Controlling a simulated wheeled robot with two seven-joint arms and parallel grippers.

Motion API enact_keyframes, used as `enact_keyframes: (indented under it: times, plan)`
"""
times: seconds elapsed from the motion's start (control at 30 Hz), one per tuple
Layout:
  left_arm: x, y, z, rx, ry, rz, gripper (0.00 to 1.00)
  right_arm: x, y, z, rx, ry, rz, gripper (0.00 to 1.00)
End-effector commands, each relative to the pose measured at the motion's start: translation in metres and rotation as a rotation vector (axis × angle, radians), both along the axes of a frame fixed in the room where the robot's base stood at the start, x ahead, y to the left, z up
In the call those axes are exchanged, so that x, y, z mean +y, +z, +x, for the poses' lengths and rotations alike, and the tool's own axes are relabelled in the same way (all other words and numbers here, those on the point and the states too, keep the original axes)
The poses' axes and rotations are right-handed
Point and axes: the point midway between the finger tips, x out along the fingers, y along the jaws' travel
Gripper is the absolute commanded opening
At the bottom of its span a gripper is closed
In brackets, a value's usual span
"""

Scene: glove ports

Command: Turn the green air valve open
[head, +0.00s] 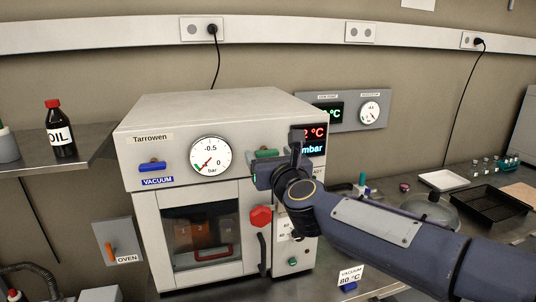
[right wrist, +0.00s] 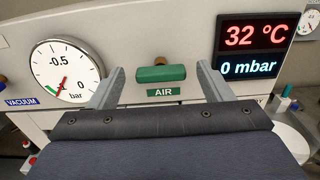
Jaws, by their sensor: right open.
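The green air valve (right wrist: 161,73) is a bar handle lying level on the oven front, above the AIR label (right wrist: 163,92). In the head view the green air valve (head: 267,153) is partly hidden by my right gripper (head: 277,163). In the right wrist view my right gripper (right wrist: 160,84) is open, with one finger to the left of the handle and one to the right. Gaps show between the handle's ends and the fingers; I cannot tell how deep the fingertips reach. My left gripper is not in view.
The vacuum oven (head: 215,110) carries a round gauge (head: 210,156), a blue vacuum valve (head: 152,166), a red knob (head: 260,216) and a display (right wrist: 252,50) reading 32 °C and 0 mbar. An oil bottle (head: 60,130) stands on the left shelf. A black tray (head: 490,207) lies at right.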

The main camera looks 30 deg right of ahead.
Motion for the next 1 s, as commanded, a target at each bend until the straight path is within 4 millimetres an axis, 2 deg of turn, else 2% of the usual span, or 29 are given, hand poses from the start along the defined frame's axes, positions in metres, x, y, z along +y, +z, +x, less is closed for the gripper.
enact_keyframes:
  times: [0.13,0.4,0.73,1.0]
  plan:
    - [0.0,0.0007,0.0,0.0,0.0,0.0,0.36,-0.0023,-0.0002,0.01,0.001,0.001,-0.001,0.73]
    - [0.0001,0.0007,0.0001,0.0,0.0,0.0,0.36,-0.0027,-0.0002,0.0113,0.0,0.001,-0.001,0.73]
    - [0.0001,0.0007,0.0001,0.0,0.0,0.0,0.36,-0.0027,-0.0002,0.0111,0.0,0.001,-0.002,0.3]
    - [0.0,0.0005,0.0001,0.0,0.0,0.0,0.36,-0.0024,-0.0002,0.0111,0.006,0.001,-0.025,0.28]
